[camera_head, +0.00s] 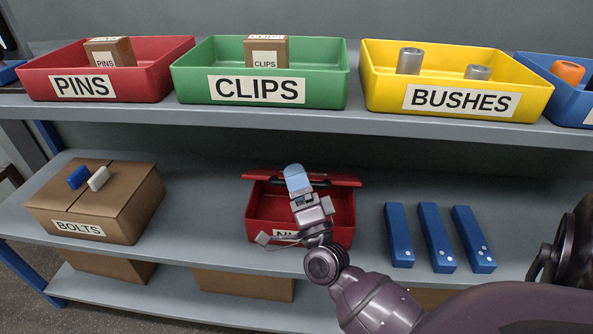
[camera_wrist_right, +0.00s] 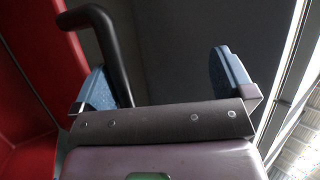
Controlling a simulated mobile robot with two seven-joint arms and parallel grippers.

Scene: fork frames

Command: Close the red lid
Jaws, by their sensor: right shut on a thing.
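The red box (camera_head: 258,212) stands on the lower shelf. Its front label is mostly covered by my right gripper. The red lid (camera_head: 345,182) stands open along the box's back edge and shows as a thin strip. A black handle (camera_head: 320,179) is on the lid. My right gripper (camera_head: 297,178) reaches over the box to the lid, its blue fingertips at the handle and shut on it. In the right wrist view the black handle (camera_wrist_right: 103,38) runs beside the left blue finger, with red surface at the left. My left gripper is out of view.
A BOLTS carton (camera_head: 105,205) stands left of the box. Several blue bars, including one nearby (camera_head: 399,236), lie to the right. The upper shelf (camera_head: 300,118) overhangs behind, holding red, green (camera_head: 190,88), yellow and blue bins. Bare shelf lies between carton and box.

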